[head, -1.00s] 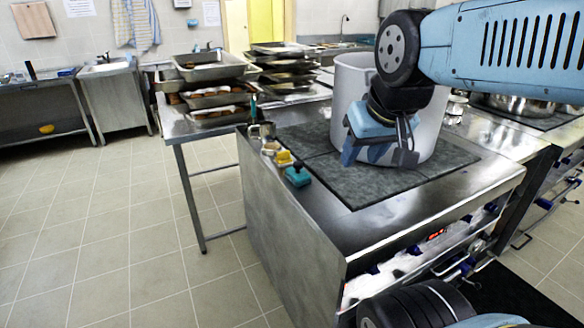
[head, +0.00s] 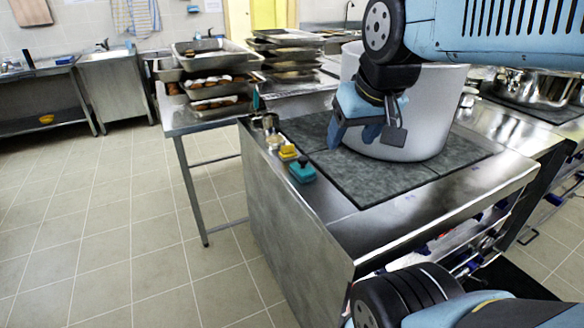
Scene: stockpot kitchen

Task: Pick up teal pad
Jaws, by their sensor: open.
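The teal pad (head: 302,170) is a small block with a dark underside. It lies on the left edge of the steel counter, beside a similar yellow pad (head: 287,152). My gripper (head: 366,138) is open, with no object visible between its fingers. It hangs in front of the large pot, to the right of the teal pad and higher in the picture, apart from it. Its exact height over the counter is hard to tell.
A large pale pot (head: 430,115) stands on the dark cooktop plates (head: 385,180), partly hidden by my arm. Small metal items (head: 262,122) sit behind the yellow pad. Stacked food trays (head: 218,104) stand on a table at the back left. The floor at left is clear.

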